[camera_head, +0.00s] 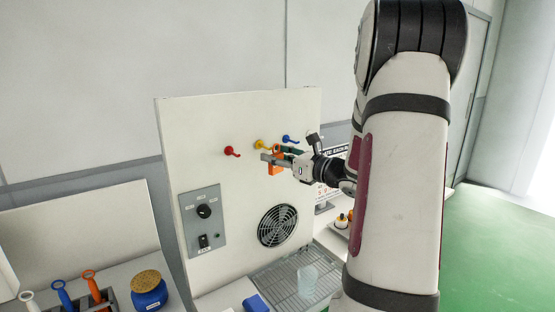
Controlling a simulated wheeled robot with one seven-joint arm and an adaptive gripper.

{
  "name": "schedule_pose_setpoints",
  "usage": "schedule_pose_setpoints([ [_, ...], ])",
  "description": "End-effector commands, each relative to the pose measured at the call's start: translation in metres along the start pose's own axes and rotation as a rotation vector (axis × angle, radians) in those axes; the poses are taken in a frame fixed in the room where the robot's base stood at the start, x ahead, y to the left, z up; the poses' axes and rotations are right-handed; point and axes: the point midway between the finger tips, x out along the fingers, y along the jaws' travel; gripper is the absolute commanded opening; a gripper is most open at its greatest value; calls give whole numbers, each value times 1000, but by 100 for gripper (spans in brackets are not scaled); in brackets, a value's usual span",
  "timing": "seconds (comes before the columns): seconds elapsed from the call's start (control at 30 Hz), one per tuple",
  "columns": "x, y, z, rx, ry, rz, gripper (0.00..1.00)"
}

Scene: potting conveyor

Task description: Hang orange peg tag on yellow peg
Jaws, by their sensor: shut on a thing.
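The yellow peg (260,143) sticks out of the upright cream panel, between a red peg (231,151) on its left and a blue peg (289,139) on its right. My gripper (273,159) is shut on the orange peg tag (274,169). It holds the tag in front of the panel, just below and right of the yellow peg. The tag's ring overlaps the peg's end in the picture. I cannot tell whether the ring is around the peg or only in front of it.
The cream panel (185,135) carries a grey switch plate (201,233) and a round fan grille (277,225). Below lies a drain tray (270,276) with a clear cup (307,279). A blue jar (149,294) and several ring-handled tools stand at lower left.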

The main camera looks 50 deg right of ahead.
Motion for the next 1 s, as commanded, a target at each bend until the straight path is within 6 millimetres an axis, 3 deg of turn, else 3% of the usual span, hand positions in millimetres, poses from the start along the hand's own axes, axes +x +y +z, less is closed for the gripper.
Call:
schedule_pose_setpoints([
  [1.0, 51, -13, -8, -3, -4, 1, 17],
])
